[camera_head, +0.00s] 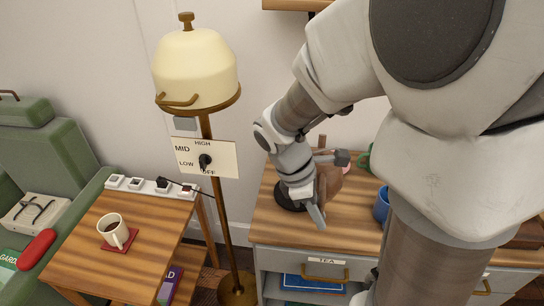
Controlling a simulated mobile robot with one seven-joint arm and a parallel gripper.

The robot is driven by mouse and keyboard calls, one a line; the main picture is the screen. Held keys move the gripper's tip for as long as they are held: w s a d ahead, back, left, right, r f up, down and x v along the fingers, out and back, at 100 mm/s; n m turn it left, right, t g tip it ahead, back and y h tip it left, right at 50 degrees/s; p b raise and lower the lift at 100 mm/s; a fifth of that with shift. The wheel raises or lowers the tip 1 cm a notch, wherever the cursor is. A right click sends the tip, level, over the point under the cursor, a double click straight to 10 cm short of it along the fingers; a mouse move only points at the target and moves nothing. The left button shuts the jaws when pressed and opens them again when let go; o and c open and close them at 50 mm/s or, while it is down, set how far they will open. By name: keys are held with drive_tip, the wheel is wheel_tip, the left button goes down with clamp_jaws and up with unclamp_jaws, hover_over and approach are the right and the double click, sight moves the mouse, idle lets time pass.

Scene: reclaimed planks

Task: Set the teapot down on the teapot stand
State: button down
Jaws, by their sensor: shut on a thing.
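A black round disc, likely the teapot stand (287,199), lies on the cabinet top below and left of my gripper, partly covered by my wrist. I cannot tell whether the teapot touches the cabinet top or the disc.
A blue mug (381,206) and a green object (364,160) stand to the right, partly behind my arm. The cabinet top (310,232) is bare in front. A tall lamp (196,68) stands left. A side table (141,260) holds a coffee mug (114,231).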

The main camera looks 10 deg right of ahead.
drive_tip(key=shift+w+a+f+b, duration=0.25)
drive_tip(key=shift+w+f+b, duration=0.2)
drive_tip(key=shift+w+f, duration=1.25)
drive_tip(key=shift+w+a+f+b, duration=0.2)
drive_tip(key=shift+w+f+b, duration=0.3)
drive_tip(key=shift+w+f, duration=1.15)
drive_tip(key=shift+w+a+f+b, duration=0.25)
drive_tip(key=shift+w+f+b, duration=0.2)
drive_tip(key=shift+w+f, duration=1.25)
drive_tip(key=shift+f, duration=0.15)
drive_tip(key=c, duration=0.8)
unclamp_jaws()
drive_tip(key=shift+s, duration=0.1)
drive_tip(key=shift+c, duration=0.2)
